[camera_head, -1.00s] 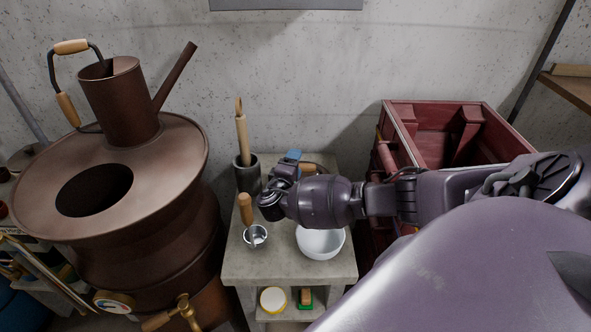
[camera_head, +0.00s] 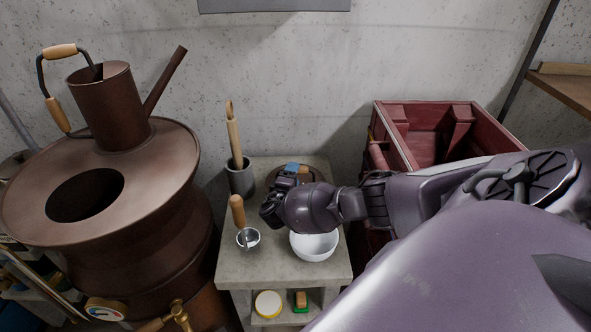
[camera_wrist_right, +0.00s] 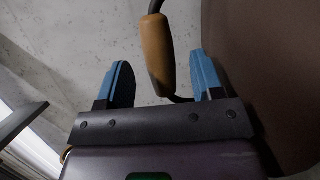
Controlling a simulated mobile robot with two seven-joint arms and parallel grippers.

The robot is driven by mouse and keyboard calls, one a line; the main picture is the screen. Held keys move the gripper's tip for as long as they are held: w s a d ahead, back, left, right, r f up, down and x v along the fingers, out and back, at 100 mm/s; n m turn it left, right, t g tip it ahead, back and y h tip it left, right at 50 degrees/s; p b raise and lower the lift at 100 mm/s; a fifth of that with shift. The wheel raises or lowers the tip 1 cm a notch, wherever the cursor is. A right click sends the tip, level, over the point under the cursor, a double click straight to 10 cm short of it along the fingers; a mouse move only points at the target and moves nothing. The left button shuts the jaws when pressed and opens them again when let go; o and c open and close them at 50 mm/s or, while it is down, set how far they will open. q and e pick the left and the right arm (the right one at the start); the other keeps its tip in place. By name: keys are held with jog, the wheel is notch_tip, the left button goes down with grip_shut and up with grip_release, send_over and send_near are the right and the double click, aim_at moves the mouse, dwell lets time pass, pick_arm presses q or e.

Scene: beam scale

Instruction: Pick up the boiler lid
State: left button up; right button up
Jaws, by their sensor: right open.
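The boiler lid (camera_head: 276,173) is a dark brown round piece at the back of the small concrete table, mostly hidden behind my right gripper in the head view. In the right wrist view a wooden handle (camera_wrist_right: 158,50) on a dark curved rod shows beside a brown surface (camera_wrist_right: 262,80), apparently the lid. My right gripper (camera_head: 292,169) is open at the lid. Its two blue fingers (camera_wrist_right: 161,82) show on either side of the handle's lower part; depth and contact cannot be told. My left gripper is not in view.
The brown boiler (camera_head: 160,170) with an open round hole stands left. On the table (camera_head: 233,272) are a grey mortar with pestle (camera_head: 240,178), a small metal cup (camera_head: 248,239) and a white bowl (camera_head: 314,246). A red crate (camera_head: 395,135) stands right.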

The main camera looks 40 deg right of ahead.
jog(key=shift+x, duration=1.5)
grip_shut()
